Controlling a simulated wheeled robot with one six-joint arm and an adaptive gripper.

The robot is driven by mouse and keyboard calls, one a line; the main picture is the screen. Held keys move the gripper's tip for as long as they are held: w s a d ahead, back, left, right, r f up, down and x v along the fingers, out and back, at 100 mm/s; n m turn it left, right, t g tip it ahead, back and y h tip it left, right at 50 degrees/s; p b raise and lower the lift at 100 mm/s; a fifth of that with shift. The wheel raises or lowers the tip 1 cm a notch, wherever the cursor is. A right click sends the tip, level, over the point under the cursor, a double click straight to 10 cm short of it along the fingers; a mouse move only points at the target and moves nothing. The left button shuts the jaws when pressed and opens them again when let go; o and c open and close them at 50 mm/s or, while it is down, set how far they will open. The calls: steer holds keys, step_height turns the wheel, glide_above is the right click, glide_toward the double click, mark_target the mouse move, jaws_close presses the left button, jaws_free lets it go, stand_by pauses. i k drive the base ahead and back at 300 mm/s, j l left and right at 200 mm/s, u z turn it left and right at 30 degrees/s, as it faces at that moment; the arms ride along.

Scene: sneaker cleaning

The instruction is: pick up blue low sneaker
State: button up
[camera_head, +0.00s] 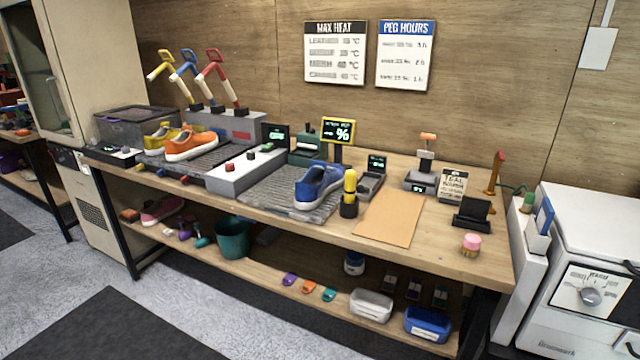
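The blue low sneaker (320,184) sits on the right part of a grey mat (262,196) on the wooden workbench. It has a white sole and stands upright. A yellow-and-black tool (350,192) stands just to its right and overlaps its edge in this view. My gripper does not show in this view.
An orange sneaker (192,146) and a yellow sneaker (166,137) sit on a grey rack at left. A grey control box (240,172) stands left of the blue sneaker, a small display (338,132) behind it. A tan sheet (392,216) lies flat at right.

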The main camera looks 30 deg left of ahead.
mark_target(320, 180)
steer(key=j+z, duration=0.1)
steer(key=j, duration=1.15)
steer(key=j+z, duration=0.15)
steer(key=j, duration=0.5)
steer(key=j+z, duration=0.1)
steer(key=j, duration=0.55)
steer(key=k+j+z, duration=0.1)
steer(key=j, duration=0.5)
steer(key=k+j, duration=0.1)
steer(key=j, duration=0.55)
steer(key=j+z, duration=0.15)
steer(key=j, duration=0.45)
steer(key=k, duration=0.05)
